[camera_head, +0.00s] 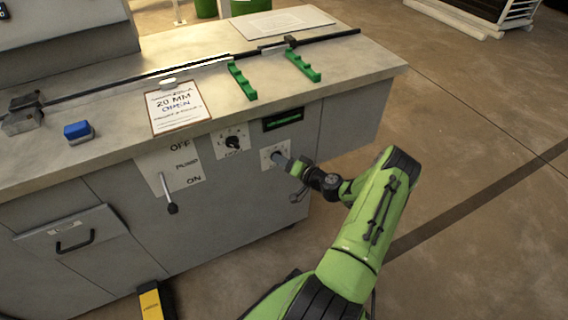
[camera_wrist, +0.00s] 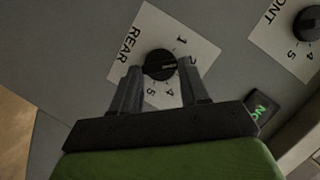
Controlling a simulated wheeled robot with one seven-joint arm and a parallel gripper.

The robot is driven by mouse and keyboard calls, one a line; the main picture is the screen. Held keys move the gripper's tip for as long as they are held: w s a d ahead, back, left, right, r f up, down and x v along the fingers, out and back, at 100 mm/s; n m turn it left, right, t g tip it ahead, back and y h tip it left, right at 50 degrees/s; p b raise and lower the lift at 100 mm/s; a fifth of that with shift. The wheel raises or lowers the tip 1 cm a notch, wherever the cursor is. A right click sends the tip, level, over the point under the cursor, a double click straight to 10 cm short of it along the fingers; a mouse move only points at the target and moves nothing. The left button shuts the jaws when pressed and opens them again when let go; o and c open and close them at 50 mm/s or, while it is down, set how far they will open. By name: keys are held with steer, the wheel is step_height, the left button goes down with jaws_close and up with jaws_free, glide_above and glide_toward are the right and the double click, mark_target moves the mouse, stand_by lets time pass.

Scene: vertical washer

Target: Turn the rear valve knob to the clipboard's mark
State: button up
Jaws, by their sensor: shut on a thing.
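The rear valve knob (camera_wrist: 160,65) is a round black knob on a white plate marked REAR in the wrist view. The digits 1, 2, 4 and 5 show around it; part of the scale is hidden by a finger. A faint light line on the knob points toward the right finger; its exact number I cannot tell. My gripper (camera_wrist: 159,74) is shut on the knob, one finger on each side. In the head view my gripper (camera_head: 283,161) is at the rear plate on the cabinet front. The clipboard (camera_head: 178,107) lies on the top, reading "20 MM OPEN"; its smaller line is too blurred to read.
The front valve knob (camera_head: 232,142) is left of my gripper, and also shows in the wrist view (camera_wrist: 308,23). A pump lever (camera_head: 169,194) sticks out further left. A dark green-lit display (camera_head: 283,120) is just above. The floor at the right is clear.

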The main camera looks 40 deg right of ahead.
stand_by(0.4)
steer(key=o, duration=1.1)
steer(key=shift+c, duration=0.2)
steer(key=p+v, duration=0.4)
steer(key=v, duration=1.1)
steer(key=shift+s, duration=0.35)
steer(key=shift+r, duration=0.15)
